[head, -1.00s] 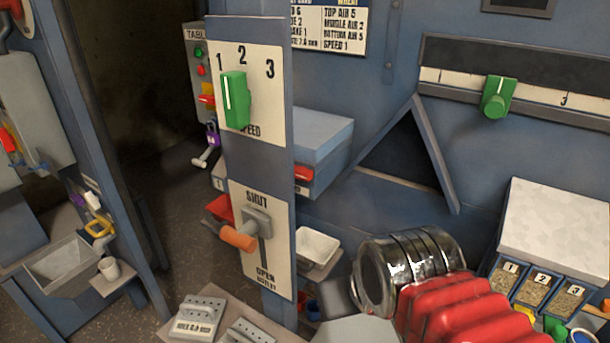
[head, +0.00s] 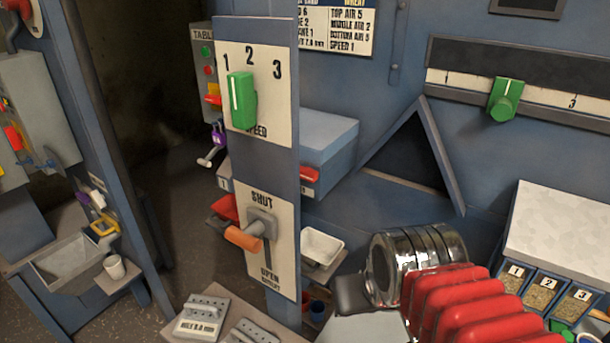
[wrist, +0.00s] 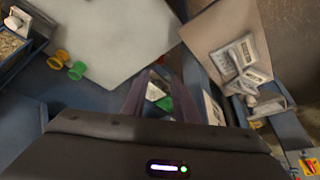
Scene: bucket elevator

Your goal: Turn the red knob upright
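A small red knob (head: 12,138) is on the grey box at the left edge of the head view; it looks tilted, but is too small to be sure. Another red handle on a yellow plate (head: 213,98) is on the TABLE panel, partly hidden by the speed post. The wrist view has a red knob on a yellow plate (wrist: 309,164) at the bottom right corner; I cannot tell which one it is. My gripper (wrist: 160,92) has its two dark fingers apart with nothing held between them. It is far from the red knobs, and its fingertips are not clear in the head view.
A post with a green speed knob (head: 241,100) and an orange-handled lever (head: 245,237) stands between my arm and the left side. A green slider knob (head: 506,99) is upper right. Sample bins (head: 543,288) are lower right.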

